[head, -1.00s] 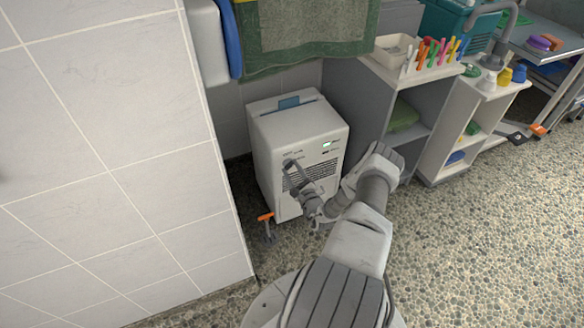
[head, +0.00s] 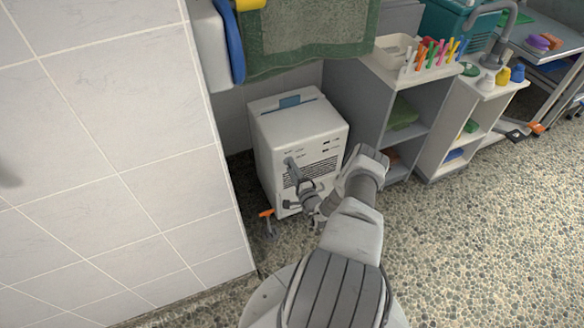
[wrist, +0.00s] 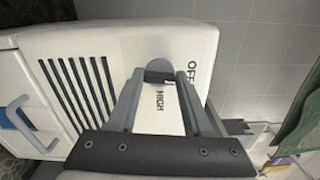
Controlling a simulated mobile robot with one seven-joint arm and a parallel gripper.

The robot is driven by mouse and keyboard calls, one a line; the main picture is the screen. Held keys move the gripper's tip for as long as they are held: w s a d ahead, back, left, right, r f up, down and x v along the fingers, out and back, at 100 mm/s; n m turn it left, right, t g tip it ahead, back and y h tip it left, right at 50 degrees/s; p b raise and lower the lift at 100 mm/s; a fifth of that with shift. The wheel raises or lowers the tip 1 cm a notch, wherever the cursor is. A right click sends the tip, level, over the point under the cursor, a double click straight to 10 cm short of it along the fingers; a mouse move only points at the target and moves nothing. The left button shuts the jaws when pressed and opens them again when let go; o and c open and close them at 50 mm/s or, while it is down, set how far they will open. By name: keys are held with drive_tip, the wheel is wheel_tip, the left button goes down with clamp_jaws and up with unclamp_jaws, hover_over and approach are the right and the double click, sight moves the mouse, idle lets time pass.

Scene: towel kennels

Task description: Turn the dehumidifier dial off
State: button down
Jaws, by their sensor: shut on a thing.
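The dehumidifier (head: 290,124) is a white upright box with a dark vent grille, standing on the floor against the wall. My gripper (head: 289,163) reaches its front face, at the upper left of the grille. In the wrist view, my gripper (wrist: 160,75) is shut on the dial (wrist: 158,67), with one finger on each side. Much of the dial is hidden by the fingers. The printed word OFF shows to the right of the dial, and HIGH shows between the fingers. The small display (head: 329,140) on the dehumidifier looks dark.
A grey shelf unit (head: 373,119) stands to the right, with a tray and colourful pens on top. A green towel (head: 305,35) hangs above. A tiled wall (head: 110,130) is close on the left. An orange-handled tool (head: 267,214) is by the dehumidifier's base. Pebbled floor is open at right.

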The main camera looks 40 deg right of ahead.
drive_tip(key=shift+n, duration=0.6)
drive_tip(key=shift+d, duration=0.1)
drive_tip(key=shift+c, duration=1.6)
unclamp_jaws()
drive_tip(key=shift+s, duration=0.15)
drive_tip(key=p+v, duration=0.4)
drive_tip(key=v, duration=1.3)
drive_tip(key=shift+a, duration=0.2)
